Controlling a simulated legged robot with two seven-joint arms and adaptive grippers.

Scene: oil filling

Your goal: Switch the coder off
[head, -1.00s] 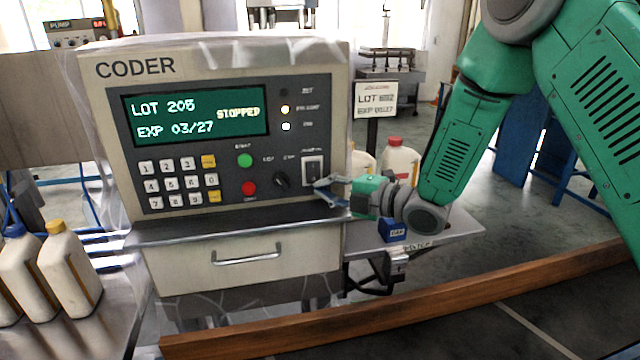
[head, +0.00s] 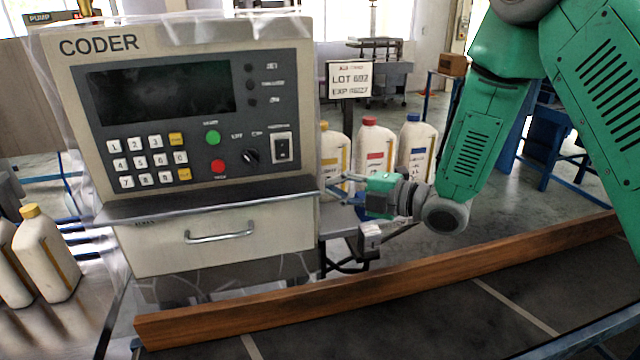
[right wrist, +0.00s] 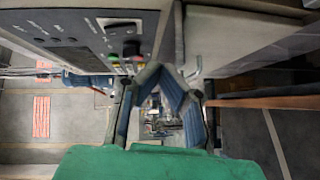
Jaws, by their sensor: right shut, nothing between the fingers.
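The coder (head: 75,75) stands at the left in the head view. Its screen (head: 160,92) is dark and blank, and its indicator lamps (head: 250,85) are unlit. The power rocker switch (head: 282,149) is at the right of its panel, beside a black rotary knob (head: 250,156), a green button (head: 212,137) and a red button (head: 218,166). My right gripper (head: 335,184) is shut and empty, just right of the coder's lower right edge and apart from the switch. Its fingers also show in the right wrist view (right wrist: 172,85). My left gripper is not in view.
White bottles with yellow, red (head: 373,150) and blue caps stand behind my right gripper. A sign reading LOT (head: 349,79) stands above them. Bottles (head: 44,255) stand at the far left. A wooden rail (head: 400,285) crosses the front.

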